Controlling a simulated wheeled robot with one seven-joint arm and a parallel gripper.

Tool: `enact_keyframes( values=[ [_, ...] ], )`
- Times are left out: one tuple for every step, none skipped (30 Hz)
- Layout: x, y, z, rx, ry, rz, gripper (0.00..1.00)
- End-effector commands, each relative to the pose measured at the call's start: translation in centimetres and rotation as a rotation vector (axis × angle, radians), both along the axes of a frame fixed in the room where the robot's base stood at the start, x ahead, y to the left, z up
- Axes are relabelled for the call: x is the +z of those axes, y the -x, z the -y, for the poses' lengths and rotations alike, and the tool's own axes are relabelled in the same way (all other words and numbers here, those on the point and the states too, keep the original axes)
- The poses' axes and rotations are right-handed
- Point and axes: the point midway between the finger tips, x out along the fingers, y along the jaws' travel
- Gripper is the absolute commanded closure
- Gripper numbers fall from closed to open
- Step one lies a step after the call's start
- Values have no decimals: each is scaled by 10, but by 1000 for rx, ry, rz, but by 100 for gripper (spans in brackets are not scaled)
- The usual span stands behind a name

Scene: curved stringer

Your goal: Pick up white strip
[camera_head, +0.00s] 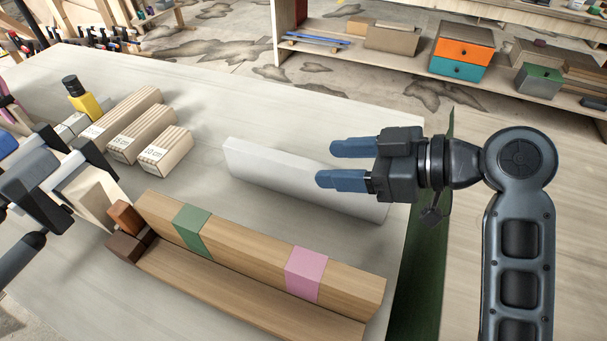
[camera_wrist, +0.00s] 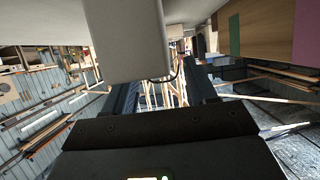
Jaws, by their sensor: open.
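The white strip (camera_head: 270,173) is a long plain bar lying on the grey table, running from the middle down toward the right edge. My gripper (camera_head: 326,164) is open over its right part, with blue fingers pointing left. The near finger overlaps the strip in the picture and the far finger shows past its back edge. I cannot tell whether the fingers are above the strip or around it. In the wrist view a pale bar end (camera_wrist: 130,45), likely the strip, hangs large at the top, above the spread dark fingers. My gripper hides part of the strip.
A long wooden piece with a green band (camera_head: 192,229) and a pink band (camera_head: 306,273) lies in front. Small brown blocks (camera_head: 126,217) and a clamp (camera_head: 60,185) are at the left. Several labelled wood blocks (camera_head: 142,137) and a yellow bottle (camera_head: 86,104) stand behind.

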Motion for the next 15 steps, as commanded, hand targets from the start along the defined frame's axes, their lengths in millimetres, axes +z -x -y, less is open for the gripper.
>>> enact_keyframes(
  values=[
    [-2, -1, -8, 5, 0, -3, 44],
    [-4, -3, -12, 4, 0, -3, 44],
    [-7, -5, -16, 3, 1, -4, 44],
    [-9, -6, -19, 2, 1, -4, 44],
    [-11, -8, -23, 2, 0, -2, 44],
    [-13, -10, -27, 2, 0, -2, 44],
    [-14, -11, -30, 2, 0, -2, 44],
    [-15, -11, -32, 3, 0, -1, 44],
    [-17, -12, -33, 2, 1, -1, 44],
    [-17, -13, -34, 1, 0, 0, 44],
    [-18, -13, -35, 0, 0, 0, 44],
    [-18, -13, -35, -1, 0, 0, 44],
    [-18, -13, -35, -1, 0, 0, 44],
    [-18, -13, -35, -1, 0, 0, 44],
    [-18, -13, -35, -1, 0, 0, 44]
  ],
)
